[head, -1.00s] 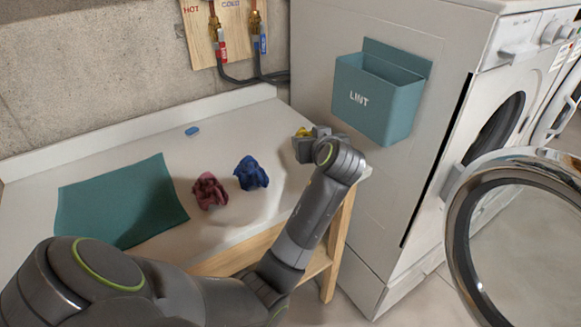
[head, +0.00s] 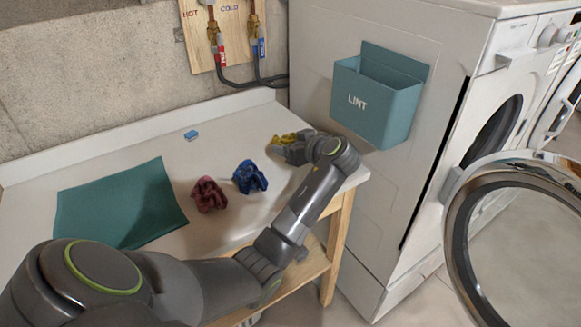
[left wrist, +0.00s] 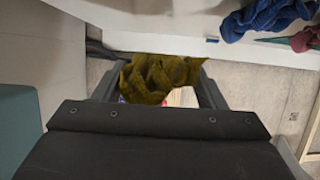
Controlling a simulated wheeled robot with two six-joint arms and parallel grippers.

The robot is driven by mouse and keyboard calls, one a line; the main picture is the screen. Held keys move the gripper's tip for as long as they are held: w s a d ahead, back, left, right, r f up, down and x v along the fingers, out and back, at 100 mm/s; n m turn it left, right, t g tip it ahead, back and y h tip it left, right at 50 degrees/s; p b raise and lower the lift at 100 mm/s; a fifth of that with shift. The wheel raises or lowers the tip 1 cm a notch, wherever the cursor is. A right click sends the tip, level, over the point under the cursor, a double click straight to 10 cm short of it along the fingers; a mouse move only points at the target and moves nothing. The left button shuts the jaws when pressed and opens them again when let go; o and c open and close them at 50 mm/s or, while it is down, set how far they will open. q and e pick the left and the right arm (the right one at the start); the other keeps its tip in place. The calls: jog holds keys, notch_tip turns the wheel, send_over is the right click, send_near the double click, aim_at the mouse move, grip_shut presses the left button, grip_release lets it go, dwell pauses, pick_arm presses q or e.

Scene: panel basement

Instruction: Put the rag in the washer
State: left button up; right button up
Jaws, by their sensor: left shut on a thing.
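My left gripper (head: 292,147) is shut on a crumpled yellow rag (head: 281,139) over the right end of the white table. In the left wrist view the rag (left wrist: 160,77) sits between the fingers. I cannot tell whether it touches the table. A crumpled dark red rag (head: 209,196) and a crumpled blue rag (head: 249,178) lie on the table, left of the gripper. The white washer (head: 390,200) stands at the right. Its round door (head: 462,240) hangs open, and its dark opening (head: 495,130) shows partly. My right gripper is out of view.
A teal lint bin (head: 378,103) is fixed to the washer's side, close beyond my gripper. A green cloth (head: 118,205) lies flat on the left of the table. A small blue block (head: 191,135) lies near the back. The open door fills the right foreground.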

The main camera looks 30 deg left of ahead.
aim_at(292, 174)
pick_arm(q)
notch_tip(292, 174, down, 7)
jog(key=shift+r+p, duration=0.2)
jog(key=shift+p, duration=0.2)
jog(key=shift+f, duration=0.15)
jog(key=shift+f, duration=0.25)
jog(key=o, duration=1)
jog(key=shift+r, duration=0.15)
jog(key=shift+c, duration=0.2)
